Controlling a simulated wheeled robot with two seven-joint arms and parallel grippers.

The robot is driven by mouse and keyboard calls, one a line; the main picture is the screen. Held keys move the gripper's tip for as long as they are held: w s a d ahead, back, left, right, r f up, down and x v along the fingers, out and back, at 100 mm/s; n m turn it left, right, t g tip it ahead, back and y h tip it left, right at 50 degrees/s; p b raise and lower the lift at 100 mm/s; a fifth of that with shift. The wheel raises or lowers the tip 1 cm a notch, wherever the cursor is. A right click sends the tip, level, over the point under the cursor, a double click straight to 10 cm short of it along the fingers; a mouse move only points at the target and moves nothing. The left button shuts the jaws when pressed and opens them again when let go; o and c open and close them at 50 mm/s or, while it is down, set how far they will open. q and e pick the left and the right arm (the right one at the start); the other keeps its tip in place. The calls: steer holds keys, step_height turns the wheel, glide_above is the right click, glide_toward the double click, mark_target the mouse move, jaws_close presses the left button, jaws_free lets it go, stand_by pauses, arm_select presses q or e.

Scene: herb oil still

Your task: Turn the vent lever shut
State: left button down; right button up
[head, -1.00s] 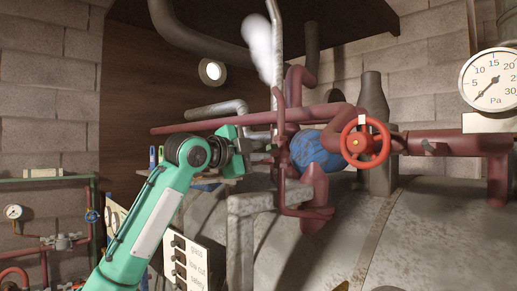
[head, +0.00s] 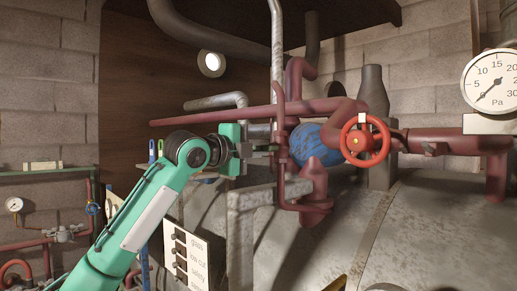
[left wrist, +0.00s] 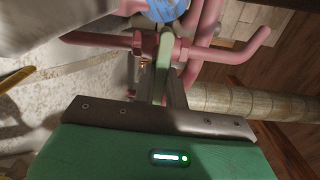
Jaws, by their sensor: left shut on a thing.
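The vent lever (left wrist: 162,68) looks like a pale green bar in the left wrist view. It runs from the red pipe fitting back between the fingers of my left gripper (left wrist: 166,88). The gripper is shut on it. In the head view my left gripper (head: 266,149) reaches level from the left to the valve on the upright vent pipe (head: 276,50), and its fingers hide most of the lever. No steam shows by this pipe. My right gripper is not in view.
A red handwheel (head: 365,141) and a blue valve body (head: 316,145) are just right of the gripper. A grey metal frame (head: 240,225) stands below it, before the big tank (head: 430,235). A pressure gauge (head: 492,80) is at the far right. Red pipes crowd the gripper.

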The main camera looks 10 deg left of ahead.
arm_select(q)
steer(key=shift+f, duration=0.1)
steer(key=c, duration=1.5)
jaws_free()
steer(key=shift+o, duration=0.2)
steer(key=shift+s+a+b, duration=0.3)
steer(key=shift+s+b, duration=0.1)
steer(key=shift+b, duration=0.1)
steer(key=b+v, duration=0.6)
steer(key=v, duration=0.6)
steer(key=shift+s, duration=0.35)
steer(key=shift+a, duration=0.1)
